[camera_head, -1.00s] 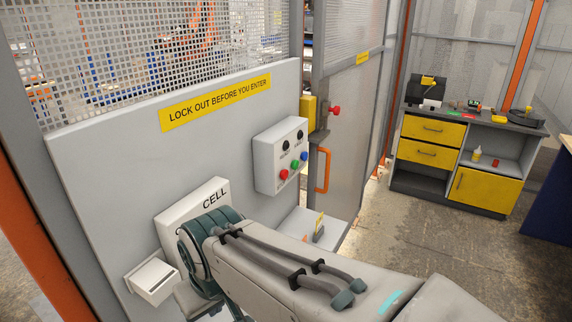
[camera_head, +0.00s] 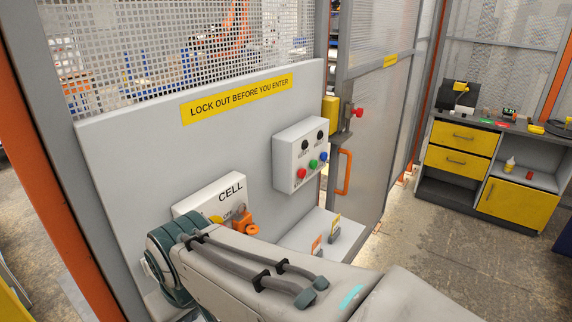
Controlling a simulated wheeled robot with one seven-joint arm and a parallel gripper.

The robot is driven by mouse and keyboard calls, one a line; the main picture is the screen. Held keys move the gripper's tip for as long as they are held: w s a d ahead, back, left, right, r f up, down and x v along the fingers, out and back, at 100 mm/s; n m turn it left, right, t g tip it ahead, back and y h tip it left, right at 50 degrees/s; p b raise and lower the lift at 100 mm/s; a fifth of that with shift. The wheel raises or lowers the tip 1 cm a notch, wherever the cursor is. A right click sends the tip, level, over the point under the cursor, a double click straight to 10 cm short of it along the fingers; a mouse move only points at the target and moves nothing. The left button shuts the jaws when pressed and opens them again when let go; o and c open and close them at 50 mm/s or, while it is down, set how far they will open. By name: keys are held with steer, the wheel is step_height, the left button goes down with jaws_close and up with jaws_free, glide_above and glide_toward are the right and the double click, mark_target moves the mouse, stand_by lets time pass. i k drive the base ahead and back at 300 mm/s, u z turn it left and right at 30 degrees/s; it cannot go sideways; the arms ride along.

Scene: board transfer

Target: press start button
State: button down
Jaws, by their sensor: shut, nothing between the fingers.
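A pale control box (camera_head: 300,155) is fixed to the grey panel (camera_head: 130,160), below the yellow "LOCK OUT BEFORE YOU ENTER" sign (camera_head: 236,99). Its face has a red button (camera_head: 301,174), a green button (camera_head: 313,163) and a blue button (camera_head: 323,156) in a slanting row. Two black controls sit above them. The small labels are too blurred to read, so I cannot tell from wording which one is start. My arm crosses the lower picture, below and left of the control box, apart from the buttons. My gripper is not visible.
A "CELL" box (camera_head: 208,194) with yellow and orange parts is partly behind my arm. A shelf (camera_head: 318,230) holding small tags juts out below the control box. A gate with an orange handle (camera_head: 345,171) stands to the right. A yellow-fronted cabinet (camera_head: 459,150) is farther right.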

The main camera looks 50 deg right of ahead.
mark_target(313, 163)
steer(key=z, duration=0.05)
steer(key=k, duration=0.6)
steer(key=z, duration=1.05)
steer(key=i, duration=0.5)
steer(key=u, duration=0.1)
